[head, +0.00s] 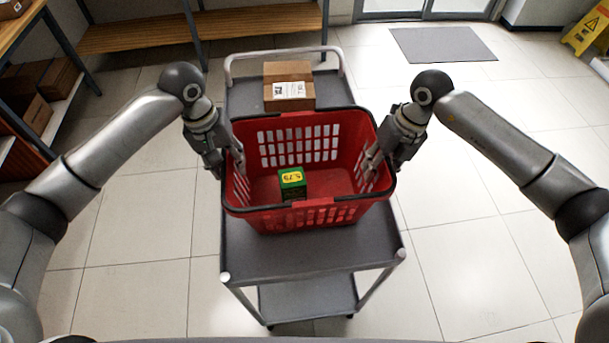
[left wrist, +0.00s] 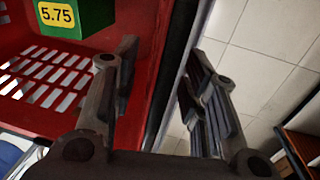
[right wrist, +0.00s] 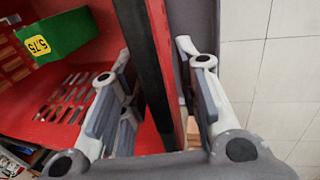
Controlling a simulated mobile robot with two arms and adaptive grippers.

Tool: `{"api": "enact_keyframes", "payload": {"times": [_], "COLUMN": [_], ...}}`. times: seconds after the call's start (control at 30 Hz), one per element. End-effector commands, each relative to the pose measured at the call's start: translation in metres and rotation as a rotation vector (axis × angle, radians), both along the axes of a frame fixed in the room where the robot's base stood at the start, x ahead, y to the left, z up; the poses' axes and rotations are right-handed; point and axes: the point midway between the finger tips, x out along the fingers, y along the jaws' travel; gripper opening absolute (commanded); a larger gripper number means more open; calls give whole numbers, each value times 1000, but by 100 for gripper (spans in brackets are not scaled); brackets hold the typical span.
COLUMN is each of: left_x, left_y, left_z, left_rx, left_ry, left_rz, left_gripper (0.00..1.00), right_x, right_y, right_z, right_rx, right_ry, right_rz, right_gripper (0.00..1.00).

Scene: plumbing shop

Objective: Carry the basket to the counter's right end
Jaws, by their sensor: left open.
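The red basket (head: 310,214) stands upright on a grey cart (head: 300,258), with a black rim or handle around its top. A green box with a yellow 5.75 label (head: 292,184) lies inside it and also shows in the left wrist view (left wrist: 85,14) and the right wrist view (right wrist: 62,35). My left gripper (head: 229,163) is open, its fingers on either side of the basket's left wall. My right gripper (head: 375,165) is open at the right wall, one finger inside and one outside, with gaps showing. No counter is clearly in view.
A brown cardboard box (head: 288,84) sits on the cart behind the basket. Wooden shelving (head: 205,28) stands at the back left. A grey mat (head: 442,44) and a yellow floor sign (head: 586,30) are at the back right. Tiled floor is clear on both sides.

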Motion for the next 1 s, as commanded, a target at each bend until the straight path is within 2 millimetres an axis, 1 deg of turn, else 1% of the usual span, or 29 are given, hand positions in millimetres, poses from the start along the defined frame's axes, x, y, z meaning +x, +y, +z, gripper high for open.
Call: {"api": "enact_keyframes", "payload": {"times": [0.13, 0.17, 0.3, 0.4, 0.47, 1.0], "left_x": [0, 0, 0, 0, 0, 0], "left_y": [0, 0, 0, 0, -1, -3], "left_z": [0, 0, 0, 0, 0, 4], "left_rx": [0, 0, 0, 0, -1, -7], "left_ry": [1, 1, 1, 1, 1, -3], "left_rz": [0, 0, 0, 0, -1, -2], "left_gripper": [40, 39, 21, 8, 0, 0], "right_x": [0, 0, 0, 0, 0, 0], "right_y": [0, 0, 0, 0, 1, 3], "right_z": [0, 0, 0, 0, 0, 5], "right_rx": [0, 0, 0, 1, 1, 8], "right_ry": [0, 0, 0, 0, 0, -3], "right_rz": [0, 0, 0, 1, 1, 3], "right_gripper": [31, 29, 11, 0, 0, 0]}}
